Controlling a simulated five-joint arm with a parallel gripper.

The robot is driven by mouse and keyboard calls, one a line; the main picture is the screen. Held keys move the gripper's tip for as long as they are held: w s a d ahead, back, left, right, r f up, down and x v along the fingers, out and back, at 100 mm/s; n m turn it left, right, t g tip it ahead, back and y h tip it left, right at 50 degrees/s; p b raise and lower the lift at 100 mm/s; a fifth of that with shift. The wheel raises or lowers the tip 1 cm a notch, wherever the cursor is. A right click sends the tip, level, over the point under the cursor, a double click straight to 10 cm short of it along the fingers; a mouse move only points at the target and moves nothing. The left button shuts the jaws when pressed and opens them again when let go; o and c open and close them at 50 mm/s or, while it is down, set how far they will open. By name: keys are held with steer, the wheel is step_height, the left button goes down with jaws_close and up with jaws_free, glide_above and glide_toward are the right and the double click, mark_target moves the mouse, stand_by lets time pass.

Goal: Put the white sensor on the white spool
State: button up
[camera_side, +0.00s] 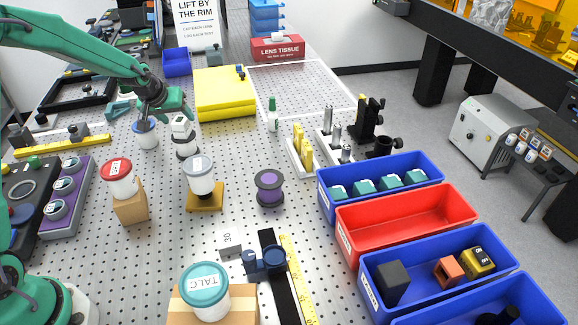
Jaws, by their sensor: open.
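The white sensor (182,127), a small pale block with dark marks, is right of and just below my gripper. It appears to rest on the white spool (187,148), which has dark flanges and a pale middle. My gripper (166,116) is open above and between the sensor and a blue-lidded white jar (147,136). Whether a finger touches the sensor cannot be told. The sensor looks upright or nearly so.
A purple spool (269,188) stands right of a white jar (199,176) on a wooden stand. A red-lidded jar (118,180) stands on a block at left. Yellow pads (225,90) lie behind. Blue and red bins (405,220) line the right. Perforated table is clear around the purple spool.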

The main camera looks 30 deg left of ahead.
steer(key=shift+r, duration=0.2)
steer(key=v, duration=1.2)
stand_by(0.6)
steer(key=s+d+r+m, duration=0.1)
steer(key=s+d, duration=0.3)
steer(key=s, duration=0.4)
steer(key=s+d+r+m+h, duration=0.1)
steer(key=s+d+m, duration=0.2)
steer(key=s, duration=0.5)
steer(key=s+d+r+m, duration=0.1)
steer(key=s+d+m, duration=0.1)
steer(key=s+d, duration=0.4)
steer(key=shift+s+h, duration=0.4)
steer(key=shift+s, duration=0.8)
